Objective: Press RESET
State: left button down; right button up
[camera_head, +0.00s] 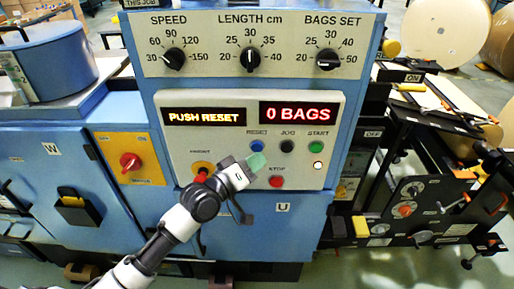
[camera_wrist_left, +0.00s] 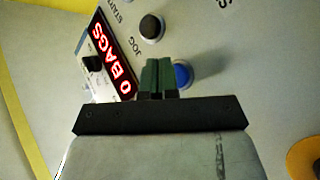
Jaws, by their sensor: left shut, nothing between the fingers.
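The blue RESET button (camera_head: 257,146) is on the grey control panel, at the left end of a row with the black JOG button (camera_head: 287,147) and the green START button (camera_head: 315,146). My left gripper (camera_head: 257,161) is shut and empty, its green fingertips just below RESET in the head view. In the left wrist view the blue button (camera_wrist_left: 184,75) shows right beside the fingertips (camera_wrist_left: 158,76), and the JOG button (camera_wrist_left: 151,27) lies beyond them. I cannot tell whether the fingertips touch the panel. My right gripper is not in view.
An orange display (camera_head: 205,117) reads PUSH RESET and a red one (camera_head: 297,112) reads 0 BAGS. The red STOP button (camera_head: 276,182) is below the row. A red knob on yellow (camera_head: 202,172) is near my left wrist. Three dials (camera_head: 250,60) sit above.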

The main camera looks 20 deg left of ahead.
pick_arm(q)
jog(key=shift+w, duration=0.2)
jog(key=shift+w+a, duration=0.1)
jog(key=shift+w, duration=0.15)
jog(key=shift+w+a+b, duration=0.15)
jog(key=shift+w+b, duration=0.2)
jog(key=shift+w, duration=0.05)
dwell(0.9)
jog(key=shift+s+r, duration=0.1)
jog(key=shift+s+d+p, duration=0.25)
jog(key=shift+s+p, duration=0.3)
jog(key=shift+s, duration=0.15)
jog(key=s+p, duration=0.1)
jog(key=s, duration=0.1)
jog(key=s+d+p, duration=0.1)
jog(key=s, duration=0.1)
jog(key=shift+s+d+p, duration=0.2)
jog(key=shift+s+p, duration=0.2)
